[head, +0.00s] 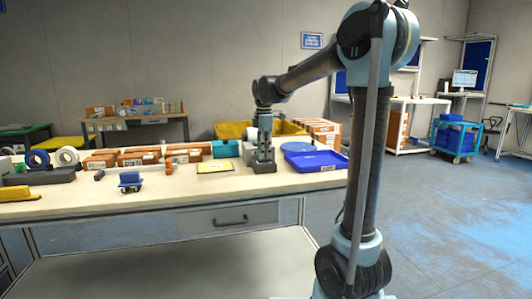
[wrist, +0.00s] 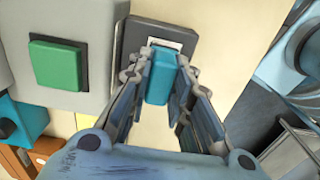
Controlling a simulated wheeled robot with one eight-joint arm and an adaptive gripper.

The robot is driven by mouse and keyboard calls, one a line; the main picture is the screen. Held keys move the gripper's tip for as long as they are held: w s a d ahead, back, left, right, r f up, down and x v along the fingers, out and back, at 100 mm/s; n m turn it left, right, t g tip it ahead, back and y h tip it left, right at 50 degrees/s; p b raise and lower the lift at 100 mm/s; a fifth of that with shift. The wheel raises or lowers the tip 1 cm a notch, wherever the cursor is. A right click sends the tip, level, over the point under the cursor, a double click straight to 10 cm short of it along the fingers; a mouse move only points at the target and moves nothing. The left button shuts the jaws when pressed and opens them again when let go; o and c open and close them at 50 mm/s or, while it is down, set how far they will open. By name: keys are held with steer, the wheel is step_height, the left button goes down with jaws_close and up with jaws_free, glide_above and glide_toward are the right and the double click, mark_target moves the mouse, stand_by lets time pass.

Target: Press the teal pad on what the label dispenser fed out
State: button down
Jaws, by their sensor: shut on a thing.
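My gripper (wrist: 160,80) is shut on a teal block (wrist: 161,76), the teal pad, and points down at a dark plate (wrist: 122,65). A white label (wrist: 165,43) with dark print lies on that plate, partly hidden by the teal block. Whether the block touches the label, I cannot tell. To the left stands a grey box with a green square button (wrist: 54,65), likely the label dispenser. In the head view my gripper (head: 263,157) is low over the dark plate (head: 263,168) on the bench.
A teal bin (head: 225,149), a yellow bin (head: 235,130) and brown boxes (head: 140,157) stand nearby. A small blue stand (head: 130,182) is near the front.

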steer(key=shift+f, duration=0.4)
stand_by(1.1)
steer(key=shift+r, duration=0.1)
steer(key=shift+r, duration=3.45)
